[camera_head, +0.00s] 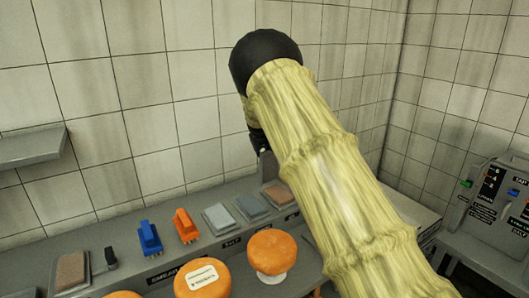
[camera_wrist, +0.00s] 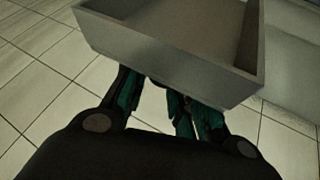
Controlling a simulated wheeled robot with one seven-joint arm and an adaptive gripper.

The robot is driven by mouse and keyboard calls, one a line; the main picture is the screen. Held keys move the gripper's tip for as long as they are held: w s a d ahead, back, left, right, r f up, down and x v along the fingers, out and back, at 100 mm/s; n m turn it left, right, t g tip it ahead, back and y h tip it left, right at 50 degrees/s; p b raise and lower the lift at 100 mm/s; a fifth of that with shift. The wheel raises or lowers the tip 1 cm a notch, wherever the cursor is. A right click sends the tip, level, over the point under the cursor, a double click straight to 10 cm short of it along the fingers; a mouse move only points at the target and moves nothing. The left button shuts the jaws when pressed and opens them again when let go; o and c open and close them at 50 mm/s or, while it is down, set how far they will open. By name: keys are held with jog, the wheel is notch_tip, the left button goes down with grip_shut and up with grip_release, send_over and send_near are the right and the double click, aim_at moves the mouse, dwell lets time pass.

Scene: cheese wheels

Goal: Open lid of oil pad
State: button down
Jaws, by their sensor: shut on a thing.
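My gripper (camera_head: 258,140) points down near the wall, above the back of the shelf, mostly hidden by my arm in the head view. In the wrist view its teal-sided fingers (camera_wrist: 155,92) meet the near wall of a grey, shallow, box-like piece (camera_wrist: 165,62). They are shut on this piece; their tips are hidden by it. I cannot tell whether it is the lid or the holder of the oil pad. Just below the gripper in the head view, a brownish pad (camera_head: 277,194) lies at the right end of the pad row. The label fronting it is too small to read.
A blue-grey pad (camera_head: 252,207), a light grey pad (camera_head: 219,217), an orange brush (camera_head: 186,226) and a blue brush (camera_head: 149,238) stand to the left. Cheese wheels (camera_head: 271,252) sit in front. A wall shelf (camera_head: 30,147) is left; a control panel (camera_head: 500,195) is right.

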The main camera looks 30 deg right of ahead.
jog(key=shift+s+a+f, duration=0.1)
jog(key=shift+a+f, duration=0.05)
jog(key=shift+f, duration=0.3)
jog(key=shift+s+a+f, duration=0.1)
jog(key=shift+a+f, duration=0.05)
jog(key=shift+f, duration=0.25)
jog(key=c, duration=1.2)
grip_release()
jog(key=v, duration=1.2)
jog(key=shift+w+d+r, duration=0.3)
jog(key=shift+r, duration=0.1)
jog(key=shift+c, duration=0.2)
